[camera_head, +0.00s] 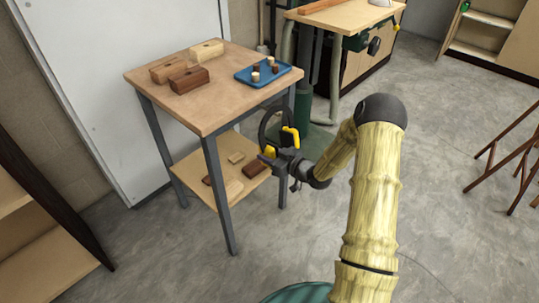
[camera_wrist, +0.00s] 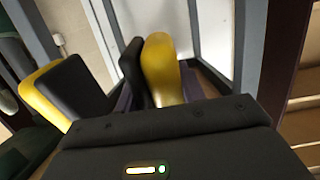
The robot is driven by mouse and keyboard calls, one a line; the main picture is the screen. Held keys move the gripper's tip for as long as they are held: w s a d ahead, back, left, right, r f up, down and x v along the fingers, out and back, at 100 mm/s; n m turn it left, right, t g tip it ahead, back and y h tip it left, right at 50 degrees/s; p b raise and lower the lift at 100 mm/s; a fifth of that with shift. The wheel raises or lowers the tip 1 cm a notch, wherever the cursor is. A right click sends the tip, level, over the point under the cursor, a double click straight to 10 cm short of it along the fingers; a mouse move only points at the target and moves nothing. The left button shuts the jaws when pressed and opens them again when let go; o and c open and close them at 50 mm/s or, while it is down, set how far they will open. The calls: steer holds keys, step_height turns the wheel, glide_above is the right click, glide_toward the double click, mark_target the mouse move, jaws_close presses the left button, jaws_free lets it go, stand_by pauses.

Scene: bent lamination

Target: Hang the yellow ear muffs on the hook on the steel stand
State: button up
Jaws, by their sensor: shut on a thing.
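The yellow ear muffs (camera_head: 290,137) have yellow cups, black cushions and a black headband. They are held in the air beside the workbench's right front leg, with the headband arching above the cups. My gripper (camera_head: 271,156) is shut on one cup. In the wrist view that cup (camera_wrist: 161,70) stands between the fingers (camera_wrist: 158,97), and the other cup (camera_wrist: 52,92) is at the left. A grey upright and green base (camera_head: 318,138) behind the ear muffs may belong to the steel stand; I cannot tell. I cannot make out the hook.
The wooden-topped table (camera_head: 215,110) carries wooden blocks (camera_head: 188,80) and a blue tray (camera_head: 278,80) with small pieces. Its lower shelf (camera_head: 245,181) holds more blocks. Another bench (camera_head: 345,16) stands behind. Open floor lies at the right, with a brown wooden frame (camera_head: 505,155) beyond.

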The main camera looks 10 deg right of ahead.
stand_by(0.3)
steer(key=o, duration=1.2)
steer(key=shift+d, duration=0.1)
steer(key=p+v, duration=0.2)
steer(key=v, duration=1.5)
steer(key=shift+s, duration=0.2)
steer(key=shift+w+r, duration=0.1)
